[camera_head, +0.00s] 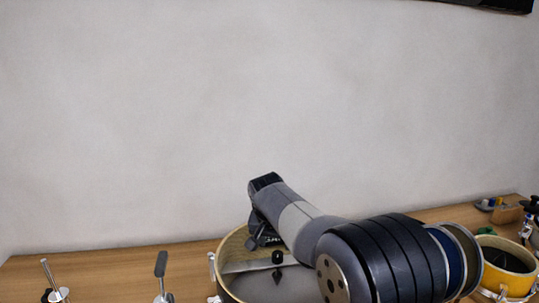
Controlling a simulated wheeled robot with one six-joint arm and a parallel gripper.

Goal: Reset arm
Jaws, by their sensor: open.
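My arm's grey and black links rise from the lower right of the head view and reach back to the left. At their far end, dark parts that look like my gripper (264,238) hang down over a round, rimmed pad (229,267) on the wooden table. The fingers are small and partly hidden by my own arm link. I see nothing held between them. Whether they touch the pad cannot be told.
The wooden table (110,270) runs along a bare pale wall (200,110). Upright metal and dark fittings (161,275) stand at the front left. A yellow round drum (507,265) stands at the right, with small items and a wooden block (507,214) behind it.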

